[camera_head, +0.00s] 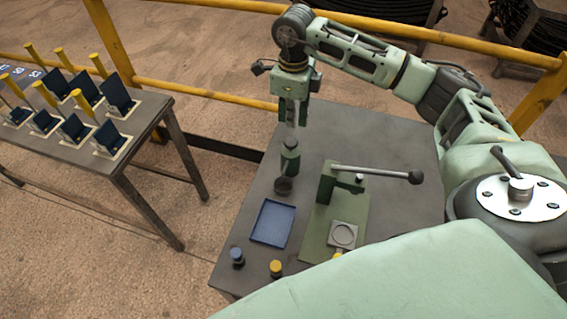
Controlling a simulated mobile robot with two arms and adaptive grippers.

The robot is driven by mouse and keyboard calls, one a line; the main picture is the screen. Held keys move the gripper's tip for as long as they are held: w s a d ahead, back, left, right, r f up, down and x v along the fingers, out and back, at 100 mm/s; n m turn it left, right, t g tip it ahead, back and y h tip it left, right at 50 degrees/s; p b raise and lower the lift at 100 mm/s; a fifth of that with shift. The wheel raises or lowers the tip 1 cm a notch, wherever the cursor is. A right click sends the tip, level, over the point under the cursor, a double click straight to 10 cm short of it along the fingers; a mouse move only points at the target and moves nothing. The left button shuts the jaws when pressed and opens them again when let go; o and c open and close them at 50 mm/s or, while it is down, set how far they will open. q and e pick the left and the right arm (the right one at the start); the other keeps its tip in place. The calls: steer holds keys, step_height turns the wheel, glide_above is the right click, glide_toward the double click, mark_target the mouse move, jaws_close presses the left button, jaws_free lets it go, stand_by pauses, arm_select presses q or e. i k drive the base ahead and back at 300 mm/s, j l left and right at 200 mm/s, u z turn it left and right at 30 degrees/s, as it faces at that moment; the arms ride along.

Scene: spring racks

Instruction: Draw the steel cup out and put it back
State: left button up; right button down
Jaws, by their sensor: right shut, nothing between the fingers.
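My right gripper (292,125) points straight down from the wrist over the far left part of the grey table. It is shut and empty. Just below it in the picture is a short dark green cylinder (290,158); I cannot tell whether they touch. A dark grey, round, cup-like piece (283,186) shows at its foot, small and unclear. I cannot tell which of these is the steel cup. My left gripper is out of view.
Blue (237,256) and yellow (276,267) knobs stand near the front edge. A second table (150,120) bears several racks. Yellow rails run behind.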

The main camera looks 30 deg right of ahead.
mark_target(279, 179)
steer(key=k+j, duration=1.15)
steer(key=k, duration=0.15)
